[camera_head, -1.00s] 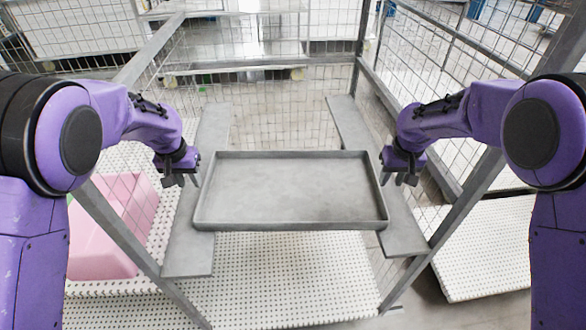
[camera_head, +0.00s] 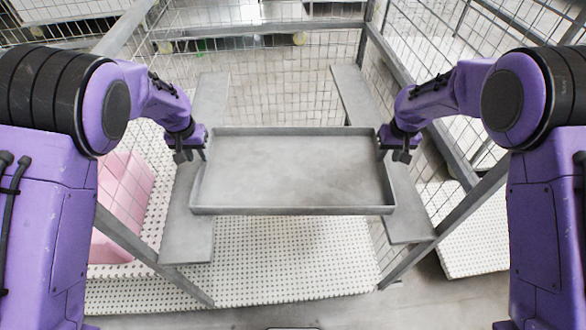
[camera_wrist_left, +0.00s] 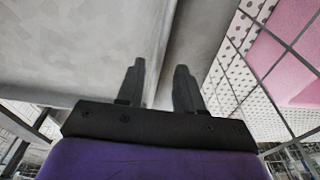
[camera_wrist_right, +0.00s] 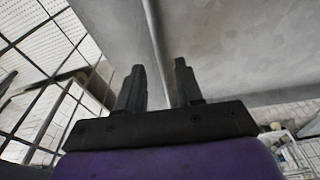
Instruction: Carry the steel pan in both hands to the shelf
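The steel pan (camera_head: 295,165) is a shallow grey rectangular tray. It lies level across two grey ledges, the left ledge (camera_head: 190,240) and the right ledge (camera_head: 411,220). My left gripper (camera_head: 203,153) is at the pan's left side, and my right gripper (camera_head: 382,152) is at its right side. In the left wrist view the open fingers (camera_wrist_left: 160,85) straddle the pan's rim, with a gap showing. In the right wrist view the open fingers (camera_wrist_right: 160,85) also stand either side of the rim. I cannot tell which shelf the task means.
A grey frame with wire mesh surrounds the ledges, its posts close to both arms. A pink block (camera_head: 122,205) lies at the left. A white perforated surface (camera_head: 280,265) is below the pan. Bare floor shows at the front.

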